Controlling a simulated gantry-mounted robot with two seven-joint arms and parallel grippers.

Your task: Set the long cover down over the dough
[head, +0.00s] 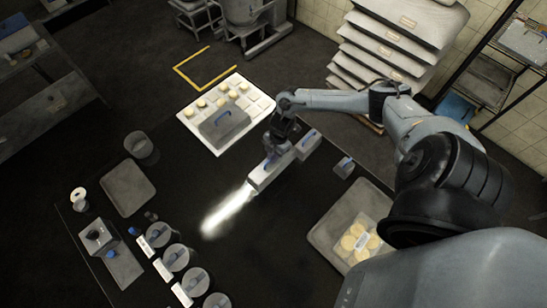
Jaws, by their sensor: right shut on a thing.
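My right gripper (276,154) is over the dark table, shut on a long, pale, box-like cover (266,175). The arm hides part of the cover's top, and I cannot tell whether its underside touches the table. Several pale dough balls (221,102) sit on a white board (193,123) at the table's far edge, up and left of the gripper. A grey cover with a blue handle (225,128) stands on the near part of that board. No dough shows beneath the held cover. My left gripper is not in view.
A grey block with a blue handle (309,144) stands close right of the held cover, and a smaller one (344,167) is beyond it. A tray (325,238) with round dough pieces lies at right. Several lidded round tubs (176,257) and an empty grey tray (127,187) are at left.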

